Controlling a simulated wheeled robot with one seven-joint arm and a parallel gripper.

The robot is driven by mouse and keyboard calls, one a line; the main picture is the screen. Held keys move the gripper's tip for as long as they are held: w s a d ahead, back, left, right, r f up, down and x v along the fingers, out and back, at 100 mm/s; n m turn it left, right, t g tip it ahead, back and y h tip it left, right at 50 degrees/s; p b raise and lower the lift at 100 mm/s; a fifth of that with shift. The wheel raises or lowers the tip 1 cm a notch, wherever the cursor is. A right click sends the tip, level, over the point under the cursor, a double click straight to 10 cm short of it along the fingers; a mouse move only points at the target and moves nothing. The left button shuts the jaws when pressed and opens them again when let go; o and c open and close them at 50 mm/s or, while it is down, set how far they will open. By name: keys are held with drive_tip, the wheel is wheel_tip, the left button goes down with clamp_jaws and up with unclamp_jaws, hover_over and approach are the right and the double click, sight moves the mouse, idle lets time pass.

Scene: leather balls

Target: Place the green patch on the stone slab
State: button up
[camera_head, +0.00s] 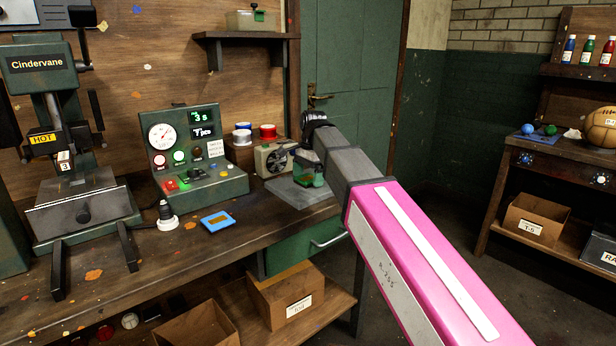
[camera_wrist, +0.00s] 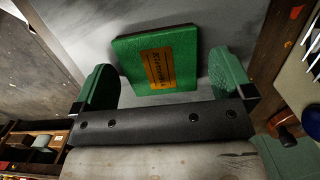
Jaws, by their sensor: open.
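The green patch (camera_wrist: 130,58) is a flat square with an orange label. In the wrist view it lies on the grey stone slab (camera_wrist: 80,40), between the fingers of my gripper (camera_wrist: 162,62). Its near edge is close to the palm. The green-padded fingers are spread, with a visible gap on each side of the patch. In the head view, the slab (camera_head: 293,196) lies at the right end of the workbench and my gripper (camera_head: 309,170) is over it. My gripper and arm hide the patch and part of the slab there.
A blue patch (camera_head: 217,221) lies on the workbench (camera_head: 190,260). A control box (camera_head: 195,150) and a heat press (camera_head: 85,195) stand to the left. A small fan unit (camera_head: 273,158) stands just behind the slab. A wooden shelf (camera_head: 240,36) hangs above.

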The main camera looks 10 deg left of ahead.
sight(311, 177)
wheel_tip(311, 177, up, 12)
drive_tip(key=w, duration=0.1)
drive_tip(key=shift+d, duration=0.45)
idle(1.2)
